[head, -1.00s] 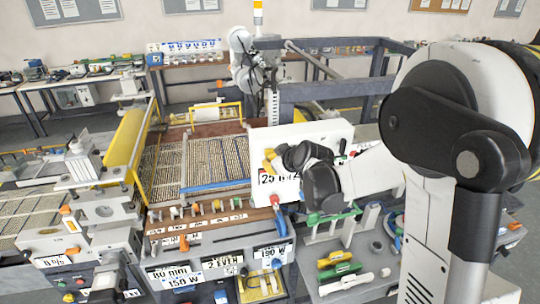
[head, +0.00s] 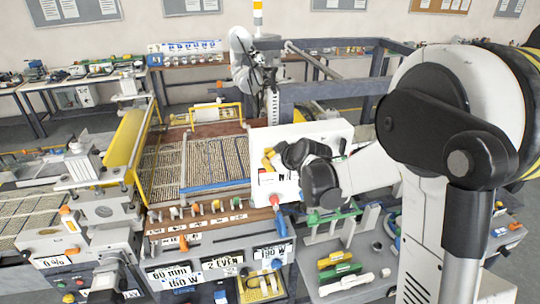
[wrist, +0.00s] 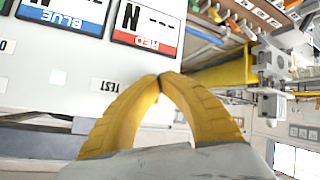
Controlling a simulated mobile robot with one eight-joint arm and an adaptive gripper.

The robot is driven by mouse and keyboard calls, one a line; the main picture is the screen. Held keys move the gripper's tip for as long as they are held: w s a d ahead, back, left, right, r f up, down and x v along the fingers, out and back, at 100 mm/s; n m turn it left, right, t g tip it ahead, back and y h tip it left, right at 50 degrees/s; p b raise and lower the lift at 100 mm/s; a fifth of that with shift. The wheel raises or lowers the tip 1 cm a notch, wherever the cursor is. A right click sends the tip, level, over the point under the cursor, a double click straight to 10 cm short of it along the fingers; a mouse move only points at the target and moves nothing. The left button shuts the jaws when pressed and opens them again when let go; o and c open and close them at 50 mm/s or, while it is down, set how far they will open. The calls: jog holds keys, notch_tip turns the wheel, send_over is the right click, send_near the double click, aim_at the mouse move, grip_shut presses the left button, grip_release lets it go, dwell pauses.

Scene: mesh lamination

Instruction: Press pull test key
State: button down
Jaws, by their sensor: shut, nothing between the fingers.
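A white panel box (head: 325,131) stands at the middle of the head view, with my gripper (head: 267,162) in front of its face. In the wrist view the panel face (wrist: 60,110) appears upside down. It bears a TEST label (wrist: 103,85), a small pale square (wrist: 58,77) to the left of it, and two displays reading "N ---", one marked blue (wrist: 65,14) and one red (wrist: 148,22). My yellow gripper fingers (wrist: 163,77) are shut with tips together and empty, just right of the TEST label. Whether they touch the panel, or hide a key, I cannot tell.
A row of small knobs (head: 200,208) and a red-topped blue lever (head: 277,207) sit close below the panel. A bench with coloured tools (head: 340,272) lies to the right of them. A yellow bar (wrist: 222,75) lies beyond the fingertips in the wrist view.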

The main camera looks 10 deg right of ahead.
jog(key=shift+s, duration=0.95)
jog(key=s, duration=0.5)
jog(key=shift+b, duration=0.4)
